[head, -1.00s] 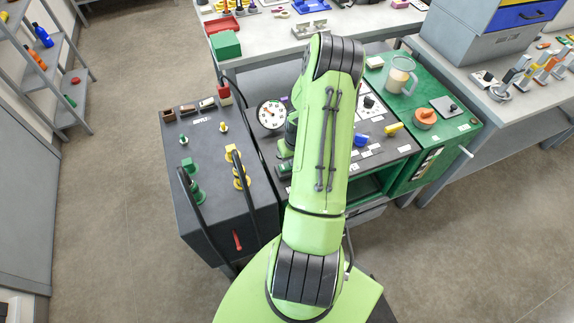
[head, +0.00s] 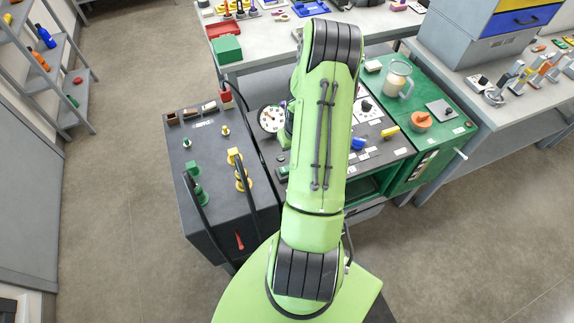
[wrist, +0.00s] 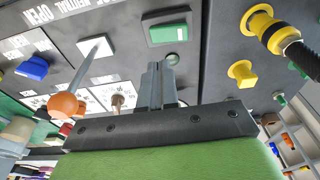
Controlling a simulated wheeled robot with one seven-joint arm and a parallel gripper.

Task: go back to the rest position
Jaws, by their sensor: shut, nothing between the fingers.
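My gripper shows in the wrist view (wrist: 158,85) with its two grey fingers together and nothing between them. The fingers point at the dark panel, near a green rectangular button (wrist: 170,32) and a small round green light (wrist: 172,59). I cannot tell if they are clear of the panel. In the head view my green arm reaches up the picture over the cart and hides the gripper. The cart's dark console (head: 380,128) and round dial (head: 271,118) show on either side of the arm.
A dark unit with green and yellow connectors (head: 215,150) stands left of the arm. In the wrist view, an orange-ball lever (wrist: 65,105) stands left of the fingers.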

